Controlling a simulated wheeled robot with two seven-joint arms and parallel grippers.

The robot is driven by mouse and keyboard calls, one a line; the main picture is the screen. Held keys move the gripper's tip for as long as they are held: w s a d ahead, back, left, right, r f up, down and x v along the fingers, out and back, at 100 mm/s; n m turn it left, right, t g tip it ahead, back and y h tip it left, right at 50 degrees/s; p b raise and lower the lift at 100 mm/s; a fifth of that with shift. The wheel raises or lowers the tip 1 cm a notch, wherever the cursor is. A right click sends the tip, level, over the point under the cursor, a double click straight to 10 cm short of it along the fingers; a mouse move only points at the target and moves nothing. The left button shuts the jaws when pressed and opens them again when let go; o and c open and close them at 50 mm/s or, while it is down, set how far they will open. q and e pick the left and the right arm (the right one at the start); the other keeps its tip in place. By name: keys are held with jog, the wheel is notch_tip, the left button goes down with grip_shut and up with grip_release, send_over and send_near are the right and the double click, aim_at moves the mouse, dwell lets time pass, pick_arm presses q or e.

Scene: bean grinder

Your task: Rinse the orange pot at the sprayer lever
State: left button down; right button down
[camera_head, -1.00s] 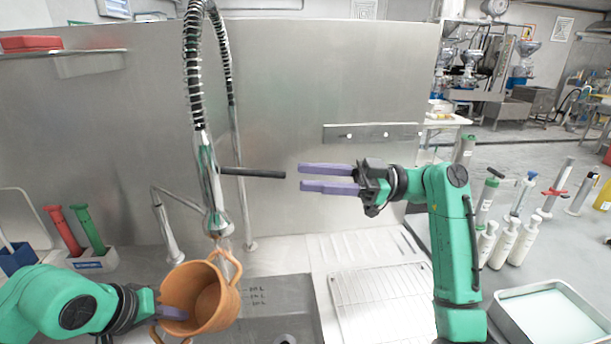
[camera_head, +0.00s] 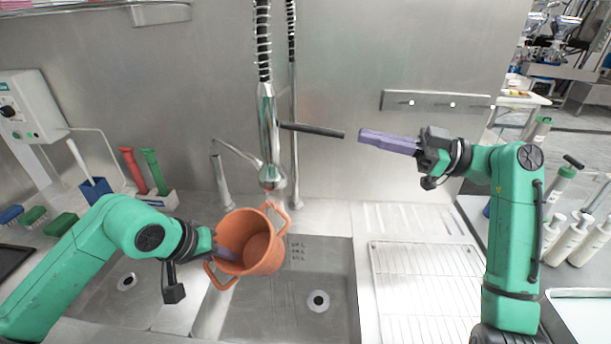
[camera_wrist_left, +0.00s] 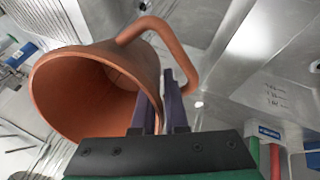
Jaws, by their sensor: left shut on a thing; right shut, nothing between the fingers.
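The orange pot (camera_head: 262,246) is tilted, its mouth turned up and toward the left, over the sink and just below the sprayer head (camera_head: 271,176). My left gripper (camera_head: 226,252) is shut on the pot's wall at the rim. In the left wrist view the pot (camera_wrist_left: 120,75) fills the left half, with the gripper (camera_wrist_left: 165,105) pinching its wall beside a handle. The black sprayer lever (camera_head: 312,130) sticks out to the right from the sprayer. My right gripper (camera_head: 362,138) is shut and empty, its fingertips a short gap to the right of the lever's end.
The sink basin (camera_head: 262,318) with its drain lies below the pot. A wire drying rack (camera_head: 425,290) is to the right. Red and green handled tools (camera_head: 150,170) stand in a holder at the left. White bottles (camera_head: 570,238) stand at the far right.

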jog(key=w+d+f+m+t+h, duration=0.5)
jog(key=w+d+m+t+h, duration=0.2)
jog(key=w+d+t, duration=0.3)
pick_arm(q)
jog(key=shift+w, duration=0.1)
jog(key=shift+d, duration=0.1)
pick_arm(e)
jog(key=w+d+r+t+h, duration=0.2)
jog(key=w+d+t+h, duration=0.1)
jog(key=d+t+h, duration=0.75)
notch_tip(320, 180, up, 2)
jog(key=s+d+n, duration=0.2)
pick_arm(q)
jog(key=shift+r, duration=0.1)
pick_arm(e)
jog(key=n+g+y, duration=1.9)
jog(key=n+y, duration=0.1)
jog(key=n, duration=1.2)
send_near(312, 130)
jog(key=s+a+f, duration=0.1)
jog(key=a+f, duration=0.2)
jog(key=a, duration=0.3)
jog(key=shift+m, duration=0.3)
jog(key=r, duration=0.1)
jog(key=w+r, duration=0.2)
jog(key=shift+d+r, duration=0.25)
jog(key=shift+r, duration=0.1)
